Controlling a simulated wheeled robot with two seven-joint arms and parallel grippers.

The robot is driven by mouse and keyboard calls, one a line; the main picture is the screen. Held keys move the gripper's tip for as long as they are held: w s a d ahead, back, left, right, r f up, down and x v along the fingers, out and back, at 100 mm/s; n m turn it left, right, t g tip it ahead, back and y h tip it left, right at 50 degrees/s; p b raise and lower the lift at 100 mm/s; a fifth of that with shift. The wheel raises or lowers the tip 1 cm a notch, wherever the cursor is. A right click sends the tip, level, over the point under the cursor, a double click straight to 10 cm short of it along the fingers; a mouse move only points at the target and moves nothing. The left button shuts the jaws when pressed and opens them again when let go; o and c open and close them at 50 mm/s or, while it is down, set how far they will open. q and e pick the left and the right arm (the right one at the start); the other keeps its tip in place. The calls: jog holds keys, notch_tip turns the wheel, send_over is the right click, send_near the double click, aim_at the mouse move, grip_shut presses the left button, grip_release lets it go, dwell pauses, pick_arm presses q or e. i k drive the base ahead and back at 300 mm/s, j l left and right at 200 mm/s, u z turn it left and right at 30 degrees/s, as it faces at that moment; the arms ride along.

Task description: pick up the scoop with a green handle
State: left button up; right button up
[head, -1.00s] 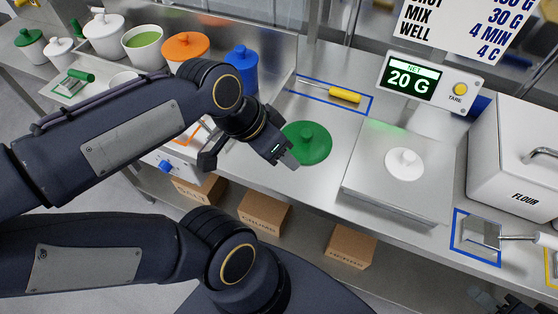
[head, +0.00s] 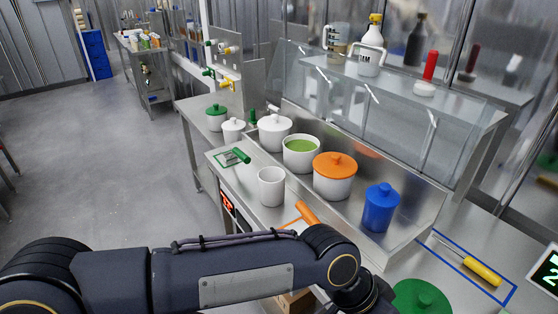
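The scoop with a green handle (head: 240,156) lies on the steel counter at the left-centre of the head view. It lies inside a green outlined rectangle, with its handle pointing right and its metal part to the left. Nothing covers it. My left arm comes in along the bottom. My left gripper (head: 366,298) is at the bottom edge, to the right and nearer than the scoop, well apart from it. Its fingertips are cut off or hidden. My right gripper is out of view.
A white cup (head: 271,187) stands right of the scoop, near an orange handle (head: 307,213). Behind are a white lidded pot (head: 275,131), an open pot of green filling (head: 300,155), an orange-lidded pot (head: 334,180) and a blue jar (head: 380,209). A yellow-handled tool (head: 482,271) lies right.

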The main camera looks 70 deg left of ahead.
aim_at(235, 152)
jog(key=k+j+u, duration=0.15)
jog(key=k+u, duration=0.25)
jog(key=k, duration=0.25)
jog(key=l+u, duration=0.15)
jog(key=u, duration=0.3)
jog(key=i+l+u, duration=0.1)
jog(key=u, duration=0.35)
jog(key=l+u, duration=0.2)
jog(key=u, duration=0.25)
jog(key=l+u, duration=0.15)
jog(key=u, duration=0.3)
jog(key=l+u, duration=0.15)
jog(key=u, duration=0.3)
jog(key=i+l, duration=0.3)
jog(key=i+u, duration=0.05)
